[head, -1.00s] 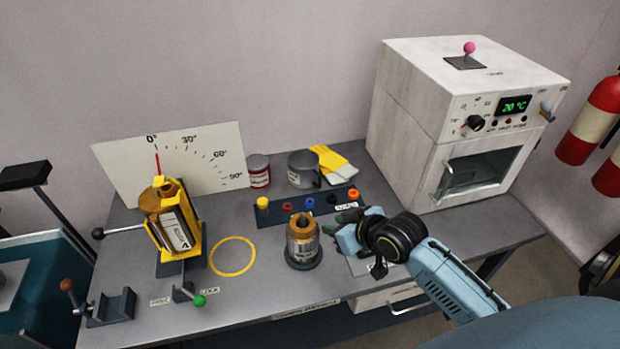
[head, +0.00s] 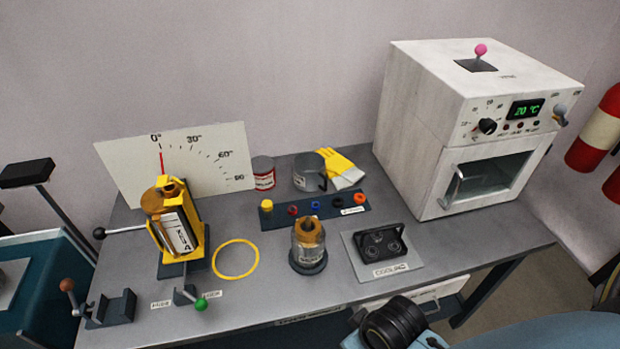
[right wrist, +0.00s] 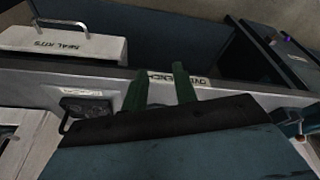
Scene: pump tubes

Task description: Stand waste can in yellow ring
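The yellow ring (head: 236,276) lies flat and empty on the grey bench, right of the yellow tilting stand. A small grey tin with a red-and-white label (head: 264,174) stands upright at the back. A larger grey can with a side handle (head: 307,171) stands upright beside it. The labels are too small to read, so I cannot tell which is the waste can. My right gripper is low in front of the bench edge, mostly cut off in the head view; its green fingers (right wrist: 162,80) show apart and empty in the right wrist view. My left gripper is out of sight.
The yellow stand (head: 166,240) holds a labelled cylinder. A metal cylinder (head: 308,240) stands on a round base right of the ring. A coloured-plug rack (head: 330,208), cooling plate (head: 389,269), yellow gloves (head: 341,168) and white oven (head: 470,130) fill the rest.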

